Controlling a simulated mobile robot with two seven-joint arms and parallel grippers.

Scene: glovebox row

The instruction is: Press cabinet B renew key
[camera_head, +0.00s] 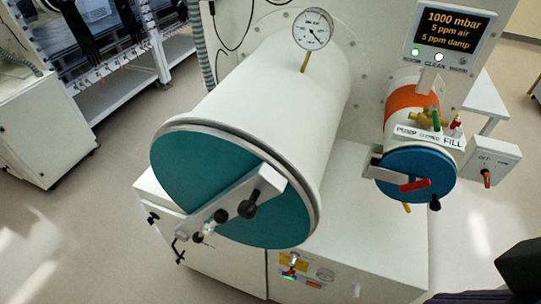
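A control panel (447,35) at the upper right has a dark screen (453,29) reading 1000 mbar, 5 ppm air and 5 ppm damp in orange. Below the screen is a row of small keys: a green-lit one (415,52) at the left and a bright white one (439,57) in the middle. The middle label reads CLEAN. The labels on either side are too small to read, so I cannot tell which is the renew key. No cabinet letter is legible. Neither of my grippers shows.
A large white cylindrical chamber with a teal door (190,165) and a dial gauge (313,29) fills the middle. A smaller chamber with a blue door (415,178) and red handle stands below the panel. An OFF switch box (491,163) is beside it. Floor is clear at left.

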